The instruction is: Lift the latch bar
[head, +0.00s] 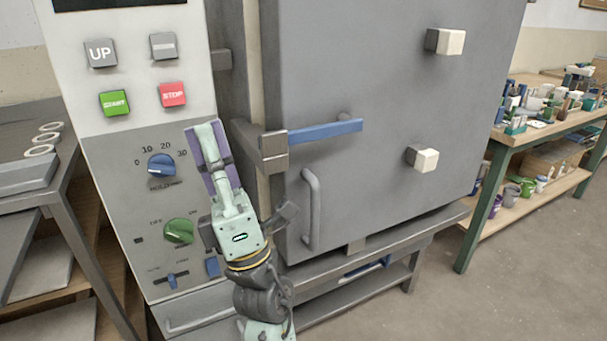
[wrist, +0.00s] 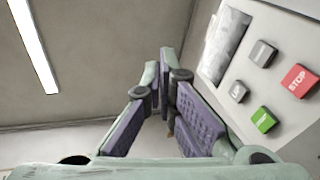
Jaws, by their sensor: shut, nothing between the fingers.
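The latch bar (head: 322,131) is a blue bar lying about level across the left part of the grey kiln door (head: 385,70). Its left end sits at a grey bracket (head: 262,147) on the door's edge. My gripper (head: 204,132) points up in front of the control panel, left of the bar and apart from it. It is shut and empty. In the wrist view my gripper's purple-padded fingers (wrist: 166,62) come together at the tips. The latch bar is not in the wrist view.
The control panel (head: 130,70) has buttons and knobs, close to my gripper; its STOP button (wrist: 299,80) shows in the wrist view. A grey door handle (head: 311,210) stands below the bar. Two pale block knobs (head: 426,159) stick out of the door. A cluttered workbench (head: 550,130) is at right.

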